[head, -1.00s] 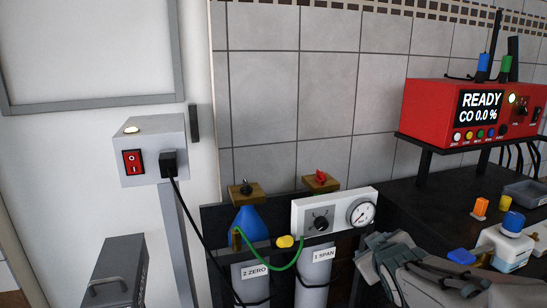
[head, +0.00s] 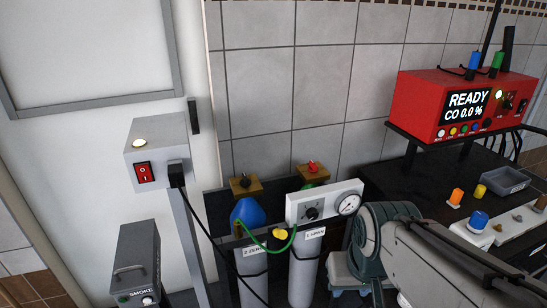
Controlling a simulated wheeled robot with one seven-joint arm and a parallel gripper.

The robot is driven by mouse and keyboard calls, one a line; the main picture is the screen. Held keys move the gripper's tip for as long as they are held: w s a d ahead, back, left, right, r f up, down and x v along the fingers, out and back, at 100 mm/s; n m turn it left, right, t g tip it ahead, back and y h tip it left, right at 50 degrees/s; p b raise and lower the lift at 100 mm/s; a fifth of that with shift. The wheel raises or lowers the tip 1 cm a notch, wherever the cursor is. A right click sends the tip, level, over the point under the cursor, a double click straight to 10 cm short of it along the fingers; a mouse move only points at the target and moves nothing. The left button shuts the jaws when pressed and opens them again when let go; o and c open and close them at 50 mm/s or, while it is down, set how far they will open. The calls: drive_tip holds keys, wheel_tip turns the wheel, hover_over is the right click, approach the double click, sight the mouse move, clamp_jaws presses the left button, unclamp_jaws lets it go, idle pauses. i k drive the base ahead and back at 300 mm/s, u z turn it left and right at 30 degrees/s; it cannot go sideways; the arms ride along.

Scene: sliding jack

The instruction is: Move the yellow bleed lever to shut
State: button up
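A small yellow piece (head: 280,233), which looks like the bleed lever, sits below the left end of the white gauge panel (head: 298,209), by the green hose (head: 268,247). It is too small to tell which position it is in. The panel carries a black knob and a round dial (head: 347,204). My arm reaches in from the lower right. My gripper (head: 348,284) seems to hang low under the wrist, right of the cylinders and apart from the yellow piece. Its fingers are mostly hidden by my arm, so I cannot tell if it is open.
Two grey cylinders (head: 304,270) stand below the panel, with brass valve blocks (head: 245,187) above. A blue piece (head: 247,213) hangs at the left one. A grey switch box (head: 157,151) on a post has a black cable. A red analyser (head: 462,104) reads READY, CO 0.0 %.

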sight(275, 231)
drive_tip(key=z, duration=0.75)
drive_tip(key=k, duration=0.7)
drive_tip(key=u, duration=0.85)
drive_tip(key=k, duration=0.5)
drive_tip(key=u, duration=0.45)
drive_tip(key=i, duration=0.55)
drive_tip(key=z, duration=0.55)
